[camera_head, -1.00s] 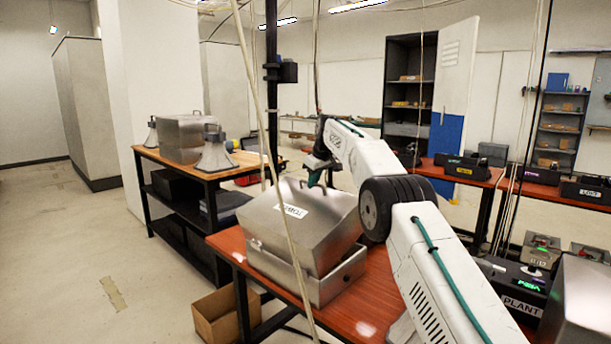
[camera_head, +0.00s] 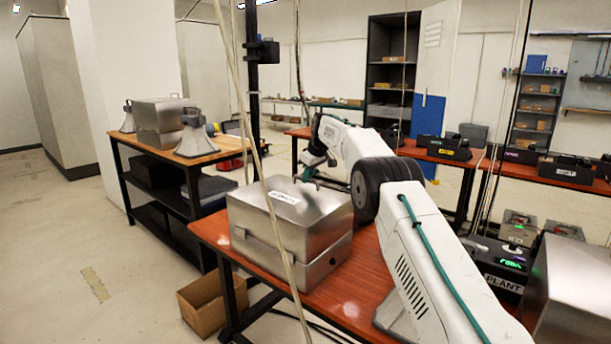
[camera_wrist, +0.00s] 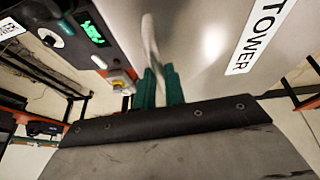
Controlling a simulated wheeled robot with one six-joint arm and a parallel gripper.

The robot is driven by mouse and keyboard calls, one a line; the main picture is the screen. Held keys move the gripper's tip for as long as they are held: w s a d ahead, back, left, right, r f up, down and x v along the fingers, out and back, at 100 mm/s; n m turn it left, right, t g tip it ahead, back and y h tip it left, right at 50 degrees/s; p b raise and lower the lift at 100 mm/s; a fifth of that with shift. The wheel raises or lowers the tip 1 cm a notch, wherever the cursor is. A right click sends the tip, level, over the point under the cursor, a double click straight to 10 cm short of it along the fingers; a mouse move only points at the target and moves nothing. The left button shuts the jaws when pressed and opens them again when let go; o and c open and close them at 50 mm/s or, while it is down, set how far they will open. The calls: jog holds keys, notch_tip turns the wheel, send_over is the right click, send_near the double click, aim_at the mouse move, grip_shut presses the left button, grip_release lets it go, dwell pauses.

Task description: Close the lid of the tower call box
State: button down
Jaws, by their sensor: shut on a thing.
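The tower call box (camera_head: 331,258) is a metal box at the near left end of the red-brown table. Its lid (camera_head: 250,213) lies down level on the base, with only a thin seam between them. The TOWER label on top shows large in the wrist view, on the lid (camera_wrist: 212,62). My gripper (camera_head: 310,175) is at the lid's far edge. In the wrist view its green fingertips (camera_wrist: 159,86) are shut on the lid's pale curved handle (camera_wrist: 150,42). The box's inside is hidden.
A cardboard box (camera_head: 207,304) stands on the floor below the table's left end. Cables hang in front of the tower box. A PLANT box (camera_head: 503,282) and another metal lid (camera_head: 575,290) are at the right. A wooden bench (camera_head: 170,148) with grey horns stands behind left.

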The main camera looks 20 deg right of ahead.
jog(key=shift+w+d+f, duration=0.1)
jog(key=shift+d+f, duration=0.1)
jog(key=shift+d, duration=0.2)
jog(key=c, duration=1.8)
grip_release()
jog(key=o, duration=0.3)
jog(key=shift+w+d+f, duration=0.1)
jog(key=shift+d+f, duration=0.1)
jog(key=shift+d, duration=0.05)
jog(key=shift+a+r, duration=0.2)
jog(key=shift+a, duration=0.15)
jog(key=shift+r, duration=0.3)
jog(key=v, duration=0.7)
jog(key=shift+d, duration=0.15)
jog(key=shift+r, duration=0.1)
